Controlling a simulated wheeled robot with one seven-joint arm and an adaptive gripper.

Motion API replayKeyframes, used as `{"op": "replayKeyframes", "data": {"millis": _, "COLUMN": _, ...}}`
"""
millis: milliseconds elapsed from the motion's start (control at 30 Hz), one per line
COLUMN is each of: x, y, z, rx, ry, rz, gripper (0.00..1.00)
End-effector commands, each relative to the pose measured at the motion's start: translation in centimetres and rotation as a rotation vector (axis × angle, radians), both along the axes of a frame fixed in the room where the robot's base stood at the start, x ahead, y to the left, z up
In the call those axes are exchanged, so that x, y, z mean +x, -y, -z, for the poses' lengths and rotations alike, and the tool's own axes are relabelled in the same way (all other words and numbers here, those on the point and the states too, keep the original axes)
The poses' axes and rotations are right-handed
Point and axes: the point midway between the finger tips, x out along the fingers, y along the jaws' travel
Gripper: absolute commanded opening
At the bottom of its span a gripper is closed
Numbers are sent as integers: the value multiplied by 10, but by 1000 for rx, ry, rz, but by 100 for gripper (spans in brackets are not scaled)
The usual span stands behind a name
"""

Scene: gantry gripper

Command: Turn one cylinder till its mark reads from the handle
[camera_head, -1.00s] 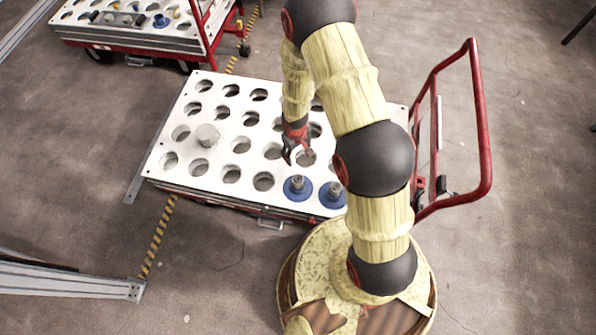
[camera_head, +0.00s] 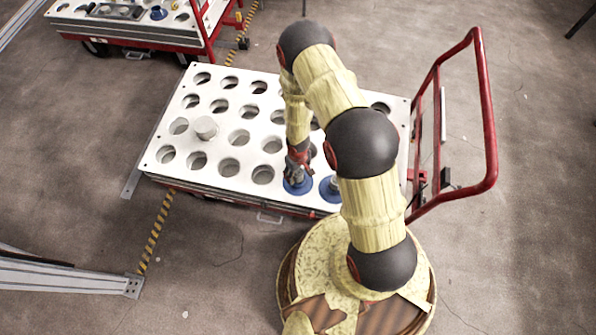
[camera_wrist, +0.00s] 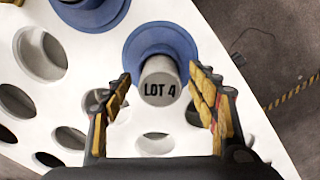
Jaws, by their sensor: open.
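A grey cylinder in a blue flanged collar (camera_head: 299,187) stands in the front row of the white holed cart top (camera_head: 205,183). The cart's red handle (camera_head: 487,130) rises at the right.
A pale cylinder (camera_head: 205,128) stands in the cart's left part; most other visible holes are empty. A second red cart (camera_head: 140,35) with items is at the back left. A grey metal beam (camera_head: 65,278) lies front left. Open floor surrounds the cart.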

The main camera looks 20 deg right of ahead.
Motion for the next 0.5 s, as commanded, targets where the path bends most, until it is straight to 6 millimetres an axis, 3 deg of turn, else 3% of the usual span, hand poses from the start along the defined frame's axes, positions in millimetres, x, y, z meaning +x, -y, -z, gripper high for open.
{"op": "replayKeyframes", "data": {"millis": 400, "x": 0, "y": 0, "z": 8, "rx": 0, "ry": 0, "rz": -1, "gripper": 59}}
{"op": "replayKeyframes", "data": {"millis": 500, "x": 0, "y": 0, "z": 8, "rx": 0, "ry": 0, "rz": -1, "gripper": 53}}
